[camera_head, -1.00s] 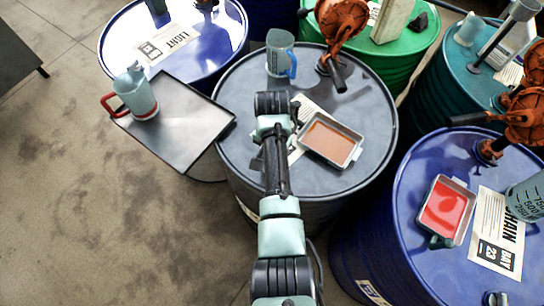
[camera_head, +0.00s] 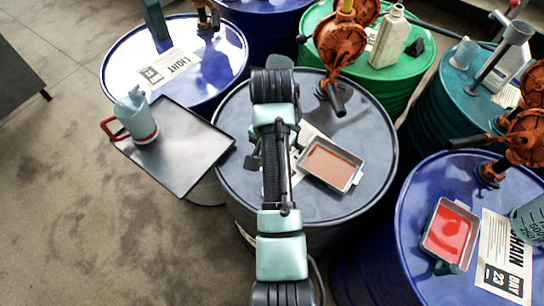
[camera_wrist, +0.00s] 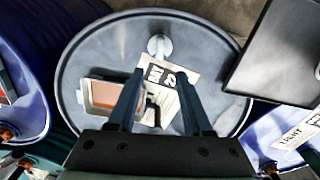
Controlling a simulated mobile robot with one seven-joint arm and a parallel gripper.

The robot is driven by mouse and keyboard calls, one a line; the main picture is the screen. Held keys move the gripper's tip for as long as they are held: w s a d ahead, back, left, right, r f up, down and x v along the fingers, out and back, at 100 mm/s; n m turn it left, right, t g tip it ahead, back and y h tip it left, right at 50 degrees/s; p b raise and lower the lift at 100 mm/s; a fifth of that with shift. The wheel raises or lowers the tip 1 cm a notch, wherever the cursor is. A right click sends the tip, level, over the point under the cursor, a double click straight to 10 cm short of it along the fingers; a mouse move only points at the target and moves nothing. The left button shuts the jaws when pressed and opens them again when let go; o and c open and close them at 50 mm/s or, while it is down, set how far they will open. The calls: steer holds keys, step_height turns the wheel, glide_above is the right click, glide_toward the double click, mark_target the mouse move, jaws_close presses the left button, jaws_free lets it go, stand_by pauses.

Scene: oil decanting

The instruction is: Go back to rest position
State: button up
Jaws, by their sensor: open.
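My arm reaches over the grey drum (camera_head: 362,120) in the head view, and its links hide my gripper there. In the wrist view my gripper (camera_wrist: 160,74) is open above the drum top, its two dark fingers apart. A dark hooked shape (camera_wrist: 152,108) shows between the fingers; I cannot tell what it is. A paper label (camera_wrist: 172,76) lies on the drum top beyond them. A metal tray of brown liquid (camera_head: 331,164) rests on the drum, right of my arm. It also shows at left in the wrist view (camera_wrist: 103,94).
A teal jug with a red handle (camera_head: 135,118) stands on a dark plate (camera_head: 190,165) at left. A tray of red liquid (camera_head: 450,236) sits on the blue drum (camera_head: 412,190) at right. Rusty pumps (camera_head: 340,42) rise behind. Floor at left is clear.

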step_height(320, 180, up, 2)
steer(key=shift+r, duration=0.1)
stand_by(0.5)
steer(key=w+a+r+n+t, duration=0.1)
steer(key=w+r+t, duration=0.35)
steer(key=r, duration=0.45)
steer(key=w+r+n+t, duration=0.1)
steer(key=w+r+t, duration=0.3)
steer(key=r, duration=0.5)
steer(key=w+a+r+n+t, duration=0.1)
steer(key=w+r+t, duration=0.2)
steer(key=r+t, duration=0.5)
steer(key=s+r+n+t, duration=0.1)
steer(key=s+r+t, duration=0.15)
steer(key=r, duration=0.75)
steer(key=s+r+n+t, duration=0.15)
steer(key=s+r, duration=0.25)
steer(key=r, duration=0.6)
steer(key=s+d+r+t, duration=0.1)
steer(key=s+r+t, duration=0.5)
steer(key=s+r, duration=0.5)
steer(key=shift+s+d+r+t, duration=0.25)
steer(key=shift+s+r+t, duration=0.1)
steer(key=shift+s, duration=0.65)
